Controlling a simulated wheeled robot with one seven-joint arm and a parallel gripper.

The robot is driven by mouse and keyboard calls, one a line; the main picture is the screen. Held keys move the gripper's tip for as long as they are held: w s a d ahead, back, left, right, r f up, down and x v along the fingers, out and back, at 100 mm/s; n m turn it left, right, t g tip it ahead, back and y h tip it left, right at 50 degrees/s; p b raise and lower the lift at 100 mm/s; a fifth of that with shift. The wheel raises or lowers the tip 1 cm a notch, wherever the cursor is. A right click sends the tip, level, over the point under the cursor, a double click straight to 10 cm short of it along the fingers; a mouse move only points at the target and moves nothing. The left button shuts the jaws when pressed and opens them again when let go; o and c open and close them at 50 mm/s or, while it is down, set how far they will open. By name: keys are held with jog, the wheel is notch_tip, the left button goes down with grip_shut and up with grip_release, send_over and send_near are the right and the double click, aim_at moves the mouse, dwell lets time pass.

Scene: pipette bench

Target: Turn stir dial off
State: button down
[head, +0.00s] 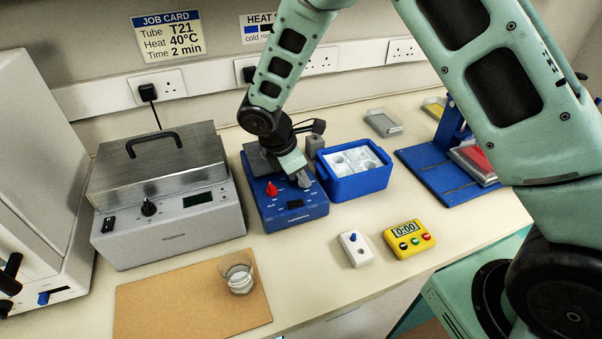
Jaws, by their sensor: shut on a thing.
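The blue hotplate stirrer (285,215) stands mid-bench with its sloped control face toward the front. A red knob (271,189) shows on the left of that face. My gripper (304,181) reaches down from behind over the right part of the face and is shut on a dial there, which I take to be the stir dial. The fingers hide most of that dial, so its pointer and setting cannot be read. The gripper is apart from the red knob.
A grey water bath (165,215) stands left of the stirrer. A blue ice tray (352,183) stands close on the right. In front are a cork mat (150,305) with a glass beaker (239,277), a small white block (355,249) and a yellow timer (409,240).

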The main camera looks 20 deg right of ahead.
jog(key=c, duration=1.2)
grip_release()
jog(key=shift+c, duration=0.2)
jog(key=b+v, duration=0.3)
jog(key=v, duration=1.4)
jog(key=shift+a+r, duration=0.15)
jog(key=s+f+m+y, duration=0.1)
jog(key=s+m, duration=0.4)
jog(key=s, duration=0.8)
jog(key=s+d+f+m+y, duration=0.1)
jog(key=s+m+y, duration=0.3)
jog(key=s, duration=1)
jog(key=shift+f+m, duration=0.6)
jog(key=shift+m, duration=0.2)
